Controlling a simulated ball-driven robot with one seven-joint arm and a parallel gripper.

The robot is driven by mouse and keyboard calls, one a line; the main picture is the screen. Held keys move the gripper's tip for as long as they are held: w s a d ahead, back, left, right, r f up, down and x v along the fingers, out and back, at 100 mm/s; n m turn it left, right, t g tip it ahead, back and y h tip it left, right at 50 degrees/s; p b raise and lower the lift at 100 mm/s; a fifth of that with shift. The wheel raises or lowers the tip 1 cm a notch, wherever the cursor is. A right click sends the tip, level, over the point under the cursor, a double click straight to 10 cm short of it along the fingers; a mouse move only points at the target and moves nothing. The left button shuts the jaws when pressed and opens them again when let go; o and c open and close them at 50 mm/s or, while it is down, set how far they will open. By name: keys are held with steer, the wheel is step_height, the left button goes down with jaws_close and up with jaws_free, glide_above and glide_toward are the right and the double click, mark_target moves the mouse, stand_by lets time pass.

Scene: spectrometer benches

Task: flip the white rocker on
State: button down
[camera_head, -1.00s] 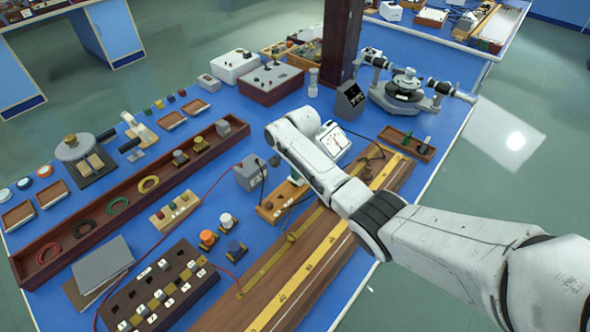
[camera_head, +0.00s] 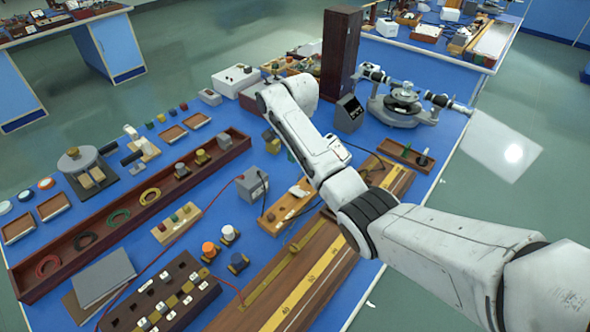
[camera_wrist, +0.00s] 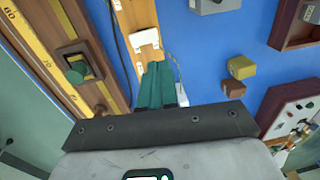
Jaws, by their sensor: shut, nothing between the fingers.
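The white rocker (camera_wrist: 146,39) sits on a light wooden board (camera_wrist: 132,18) in the wrist view, just beyond my fingertips. In the head view the same board (camera_head: 283,213) lies mid-bench, with the white rocker (camera_head: 298,191) on top, beside my forearm. My gripper (camera_wrist: 158,66) has teal fingers pressed together with nothing between them. The tips appear near the rocker's lower edge in the wrist view, but a gap shows in the head view. My wrist mostly hides the fingers there. I cannot tell which way the rocker is tilted.
A grey box (camera_head: 252,186) with leads stands left of the board. A long wooden rail with a yellow scale (camera_head: 305,290) runs on its near side. A dark upright box (camera_head: 349,113) and a spectrometer (camera_head: 402,105) stand behind my arm. Blue bench surface shows between items.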

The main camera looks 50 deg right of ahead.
steer(key=shift+w+r, duration=0.1)
steer(key=shift+r, duration=0.8)
